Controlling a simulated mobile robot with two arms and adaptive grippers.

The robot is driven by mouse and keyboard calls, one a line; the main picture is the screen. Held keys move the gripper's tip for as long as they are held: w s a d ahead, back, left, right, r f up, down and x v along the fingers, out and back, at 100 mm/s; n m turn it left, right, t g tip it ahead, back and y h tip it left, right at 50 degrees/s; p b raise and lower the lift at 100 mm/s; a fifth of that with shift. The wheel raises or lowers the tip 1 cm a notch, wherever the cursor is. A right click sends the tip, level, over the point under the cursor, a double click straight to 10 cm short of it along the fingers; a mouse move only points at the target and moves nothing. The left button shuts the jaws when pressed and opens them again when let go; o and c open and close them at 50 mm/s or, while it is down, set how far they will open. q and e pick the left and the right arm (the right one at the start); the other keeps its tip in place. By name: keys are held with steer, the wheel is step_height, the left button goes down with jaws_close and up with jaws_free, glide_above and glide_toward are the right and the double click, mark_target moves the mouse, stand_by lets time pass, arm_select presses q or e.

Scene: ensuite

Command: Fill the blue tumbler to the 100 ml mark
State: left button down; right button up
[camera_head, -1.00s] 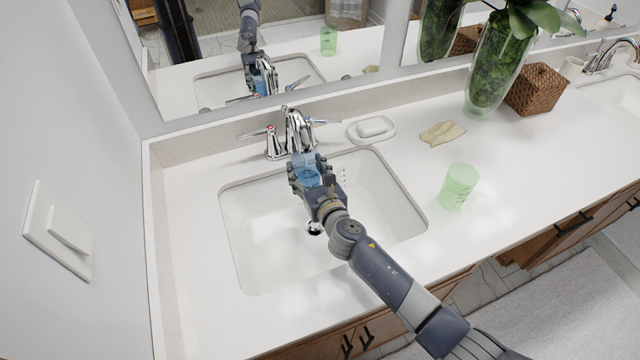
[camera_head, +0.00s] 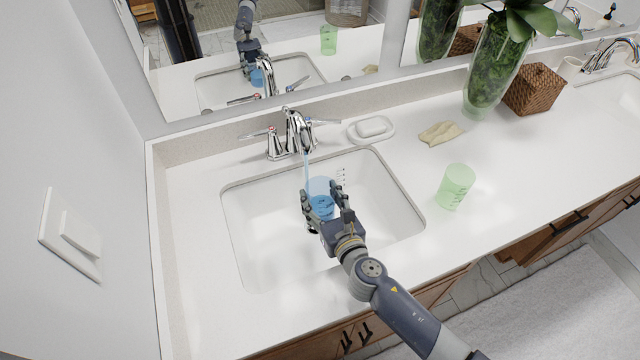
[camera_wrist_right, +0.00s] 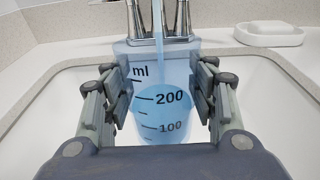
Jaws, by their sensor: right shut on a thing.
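The clear blue tumbler (camera_head: 318,187) is over the sink (camera_head: 262,215), upright as far as I can tell. My right gripper (camera_head: 324,197) is shut around it, a finger on each side. A blue stream of water runs from the chrome faucet (camera_head: 294,133) down into the tumbler. In the right wrist view the tumbler (camera_wrist_right: 150,75) shows black "ml", 200 and 100 marks, and my right gripper (camera_wrist_right: 160,100) flanks it. The darker blue water inside stands around the 200 mark, above the 100 mark. My left gripper is not in view.
A green tumbler (camera_head: 455,187) stands on the counter right of the sink. A soap dish (camera_head: 372,130) with soap and a tan cloth (camera_head: 440,133) lie behind it. A plant vase (camera_head: 493,75) and woven box (camera_head: 533,88) stand farther right. A mirror (camera_head: 270,50) backs the counter.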

steer(key=s+d+r+p, duration=0.1)
steer(key=s+r+p, duration=0.2)
steer(key=r+p, duration=0.7)
steer(key=shift+s+d+r+p, duration=0.25)
steer(key=shift+s+r+p, duration=0.1)
steer(key=shift+r, duration=0.1)
stand_by(0.4)
